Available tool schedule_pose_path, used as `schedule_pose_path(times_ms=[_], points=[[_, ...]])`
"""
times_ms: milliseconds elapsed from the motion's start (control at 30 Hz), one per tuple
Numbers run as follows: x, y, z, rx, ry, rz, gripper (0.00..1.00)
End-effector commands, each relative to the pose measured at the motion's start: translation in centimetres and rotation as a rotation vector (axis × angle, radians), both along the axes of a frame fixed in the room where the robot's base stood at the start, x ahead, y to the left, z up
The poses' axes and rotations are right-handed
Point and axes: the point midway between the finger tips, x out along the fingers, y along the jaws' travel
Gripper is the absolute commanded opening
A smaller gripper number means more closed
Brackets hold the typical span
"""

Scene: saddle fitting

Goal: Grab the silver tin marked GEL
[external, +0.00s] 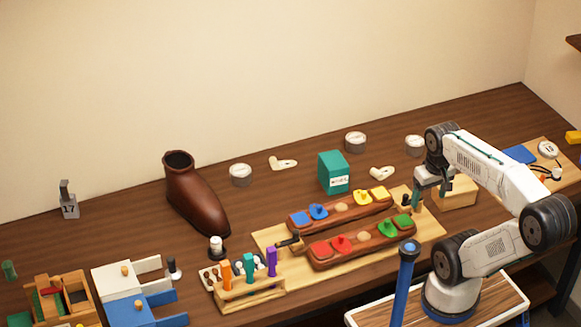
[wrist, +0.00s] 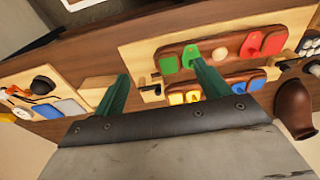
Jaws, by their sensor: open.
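Three round silver tins with pale tops stand at the back of the brown table in the external view: a left one (external: 240,175), a middle one (external: 356,142) and a right one (external: 415,146). Their markings are too small to read, so I cannot tell which says GEL. My gripper (external: 425,194) is in front of the right tin, above the table near the right end of the wooden fitting board. In the wrist view its two green fingers (wrist: 160,71) are apart with nothing held between them. No tin shows clearly in the wrist view.
A teal box (external: 333,173) stands between the left and right tins, with pale pipe-shaped pieces nearby. The board (external: 275,240) carries two rails of coloured blocks. A tan block (external: 455,193) sits beside my gripper. A brown boot (external: 190,195) stands left.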

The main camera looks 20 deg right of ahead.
Motion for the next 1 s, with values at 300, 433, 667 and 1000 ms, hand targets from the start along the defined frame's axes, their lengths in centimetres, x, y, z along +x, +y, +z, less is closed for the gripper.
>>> schedule_pose_path(times_ms=[300, 433, 667, 1000], points=[[0.6, 0.3, 5.5, 0.023, 0.001, -0.027, 0.75], [4.0, 1.9, 6.1, 0.156, 0.006, -0.182, 0.75], [12.5, 4.3, 7.8, 0.447, 0.042, -0.555, 0.75], [32.5, 1.7, 9.1, 1.025, 0.225, -1.385, 0.75]])
